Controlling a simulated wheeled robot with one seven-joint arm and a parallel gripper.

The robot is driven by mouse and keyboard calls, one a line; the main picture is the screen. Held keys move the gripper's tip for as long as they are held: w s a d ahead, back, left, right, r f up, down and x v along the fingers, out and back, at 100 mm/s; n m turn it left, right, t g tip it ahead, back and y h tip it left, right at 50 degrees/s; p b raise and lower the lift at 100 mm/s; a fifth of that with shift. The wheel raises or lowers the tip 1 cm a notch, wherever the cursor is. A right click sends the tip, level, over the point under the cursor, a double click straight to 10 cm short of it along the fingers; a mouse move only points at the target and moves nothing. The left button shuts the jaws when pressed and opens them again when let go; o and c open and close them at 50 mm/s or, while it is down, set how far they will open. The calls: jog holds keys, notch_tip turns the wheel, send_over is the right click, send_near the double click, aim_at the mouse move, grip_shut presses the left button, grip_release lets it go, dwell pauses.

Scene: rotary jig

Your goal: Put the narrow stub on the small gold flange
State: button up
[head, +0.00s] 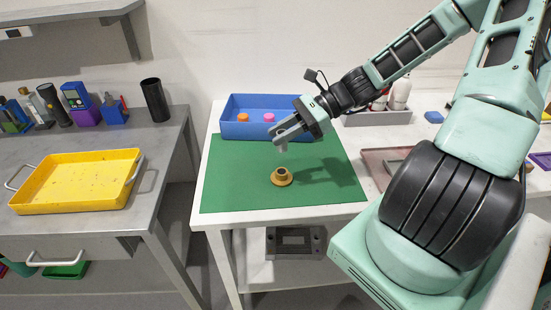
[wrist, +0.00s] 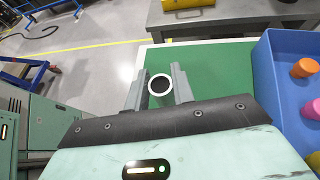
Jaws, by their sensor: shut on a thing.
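A small gold flange (head: 282,177) with a round raised collar sits on the green mat. My gripper (head: 286,136) is shut on a light grey tubular stub (head: 282,147), which hangs roughly upright above the flange, apart from it. In the wrist view, my gripper (wrist: 159,80) has its two grey fingers on either side of the stub (wrist: 153,91), whose pale ring-shaped end and dark bore face the camera. The flange is hidden in the wrist view.
A blue tray (head: 237,130) at the back of the green mat (head: 226,193) holds an orange piece (head: 243,117) and a pink piece (head: 269,117). A yellow tray (head: 75,205) is on the left grey table. The mat around the flange is clear.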

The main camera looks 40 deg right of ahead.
notch_tip(320, 180, down, 8)
jog(key=shift+r, duration=0.25)
jog(key=o, duration=1)
jog(key=v, duration=1.2)
jog(key=s+a+n+g+h, duration=0.3)
jog(key=a+n+g+h, duration=0.4)
jog(key=a+n, duration=0.95)
jog(key=s+a+r+n+h, duration=0.1)
jog(key=s+a+r+n, duration=0.1)
jog(key=s+a+n, duration=0.1)
jog(key=s+a+r+n+t+h, duration=0.1)
jog(key=s+a+r+n, duration=0.1)
jog(key=s+a+n, duration=0.2)
jog(key=s+a+r+n+t+h, duration=0.1)
jog(key=s+a+r+n+h, duration=0.1)
jog(key=a+n, duration=0.5)
jog(key=shift+s+a+r+b, duration=0.2)
jog(key=shift+s+a+b, duration=0.15)
jog(key=shift+s+a, duration=0.55)
